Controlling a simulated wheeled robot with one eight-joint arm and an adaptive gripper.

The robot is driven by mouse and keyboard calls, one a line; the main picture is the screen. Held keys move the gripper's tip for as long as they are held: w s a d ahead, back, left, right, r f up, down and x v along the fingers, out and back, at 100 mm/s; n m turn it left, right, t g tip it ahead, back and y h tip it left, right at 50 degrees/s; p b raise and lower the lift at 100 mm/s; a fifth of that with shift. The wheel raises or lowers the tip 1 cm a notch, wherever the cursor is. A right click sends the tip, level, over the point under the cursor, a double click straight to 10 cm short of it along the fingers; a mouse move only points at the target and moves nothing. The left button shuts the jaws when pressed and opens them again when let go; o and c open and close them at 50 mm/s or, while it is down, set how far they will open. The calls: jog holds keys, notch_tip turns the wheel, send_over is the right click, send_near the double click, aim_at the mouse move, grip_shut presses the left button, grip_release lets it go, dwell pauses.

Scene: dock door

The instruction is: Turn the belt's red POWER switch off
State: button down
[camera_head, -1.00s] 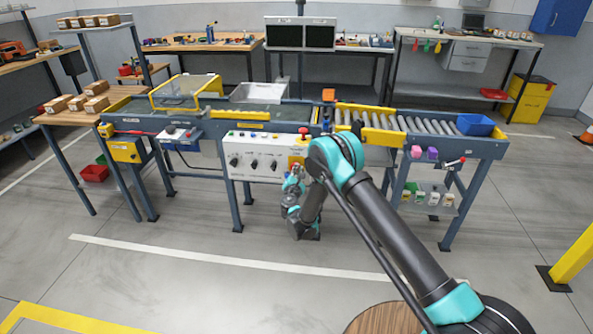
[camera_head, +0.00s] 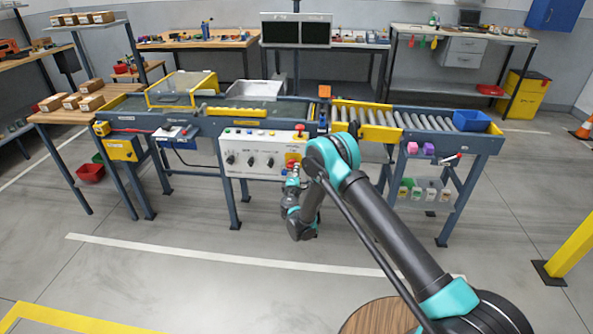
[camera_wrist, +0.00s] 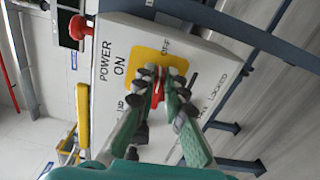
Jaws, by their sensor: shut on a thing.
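The red POWER switch (camera_wrist: 157,90) sits on a yellow plate (camera_wrist: 146,60) on the white control panel, in the wrist view. The panel lettering reads POWER, ON and OFF. My gripper (camera_wrist: 158,84) is shut on the switch, with its dark fingertips on both sides of it and hiding much of it. In the head view the yellow plate (camera_head: 294,158) shows at the right end of the white panel (camera_head: 250,155), with my arm beside it. My gripper is mostly hidden behind my arm there.
A red mushroom button (camera_wrist: 79,27) stands out from the panel near the switch. The belt (camera_head: 180,108) and rollers (camera_head: 420,122) run behind the panel. A blue bin (camera_head: 471,121) sits at the right end. The floor in front is clear.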

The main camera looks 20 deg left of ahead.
jog(key=shift+f+m, duration=0.15)
jog(key=shift+m, duration=0.35)
jog(key=c, duration=1.6)
grip_release()
notch_tip(320, 180, up, 10)
